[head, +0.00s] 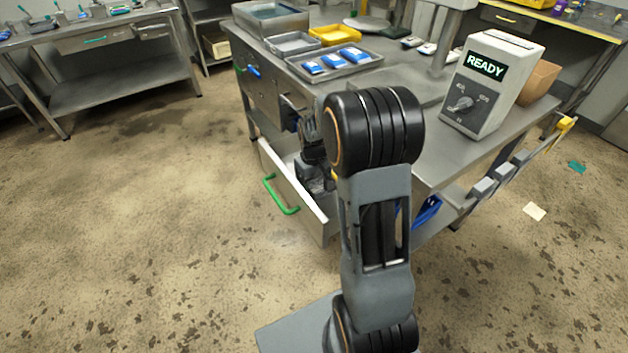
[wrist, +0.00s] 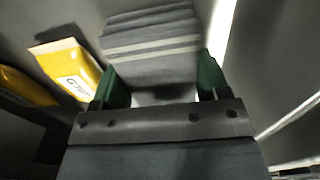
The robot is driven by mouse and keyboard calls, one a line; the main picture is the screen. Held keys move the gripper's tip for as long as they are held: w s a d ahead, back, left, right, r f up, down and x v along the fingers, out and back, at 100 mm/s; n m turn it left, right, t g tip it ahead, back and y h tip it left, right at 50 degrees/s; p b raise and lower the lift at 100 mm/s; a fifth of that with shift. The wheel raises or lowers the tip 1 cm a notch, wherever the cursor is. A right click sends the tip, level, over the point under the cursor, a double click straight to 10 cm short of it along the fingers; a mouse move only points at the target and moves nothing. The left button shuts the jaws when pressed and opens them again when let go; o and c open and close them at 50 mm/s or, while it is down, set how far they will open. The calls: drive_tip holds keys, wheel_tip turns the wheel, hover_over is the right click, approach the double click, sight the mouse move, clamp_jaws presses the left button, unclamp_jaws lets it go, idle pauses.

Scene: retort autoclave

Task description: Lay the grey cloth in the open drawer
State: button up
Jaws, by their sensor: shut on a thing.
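The grey cloth (wrist: 150,38) is a folded, layered stack with paler stripes in the wrist view. My gripper (wrist: 162,82) has green fingers and is shut on the cloth, one finger at each side. The open drawer (head: 294,196) juts from the steel bench in the head view, with a green handle (head: 282,197) on its front. My gripper is down at the drawer, largely hidden behind my arm. The drawer's pale edge (wrist: 222,28) shows at the upper right of the wrist view. Whether the cloth touches the drawer floor I cannot tell.
Yellow packets (wrist: 68,67) lie left of the cloth in the wrist view. On the bench are a tray (head: 352,68) with blue packs, a yellow bin (head: 334,36) and a white box reading READY (head: 488,85). The floor left of the drawer is clear.

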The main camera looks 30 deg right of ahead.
drive_tip(key=shift+f, duration=0.1)
drive_tip(key=o, duration=1)
wheel_tip(320, 180, up, 12)
drive_tip(key=p, duration=0.2)
drive_tip(key=shift+m+t, duration=0.3)
drive_tip(key=shift+t, duration=0.5)
drive_tip(key=s+a+r, duration=0.1)
drive_tip(key=s+a, duration=0.1)
drive_tip(key=s+a+r, duration=0.1)
drive_tip(key=s+a, duration=0.1)
drive_tip(key=s, duration=0.1)
drive_tip(key=s+a+r, duration=0.1)
drive_tip(key=s+a, duration=0.1)
drive_tip(key=s, duration=0.1)
drive_tip(key=shift+s, duration=0.2)
drive_tip(key=shift+m+t, duration=0.4)
drive_tip(key=shift+t, duration=0.3)
drive_tip(key=s+a, duration=0.1)
drive_tip(key=s, duration=0.1)
drive_tip(key=s+a, duration=0.1)
drive_tip(key=s, duration=0.2)
drive_tip(key=s+a+f, duration=0.1)
drive_tip(key=s, duration=0.1)
drive_tip(key=shift+s+a+f, duration=0.1)
drive_tip(key=shift+s, duration=0.1)
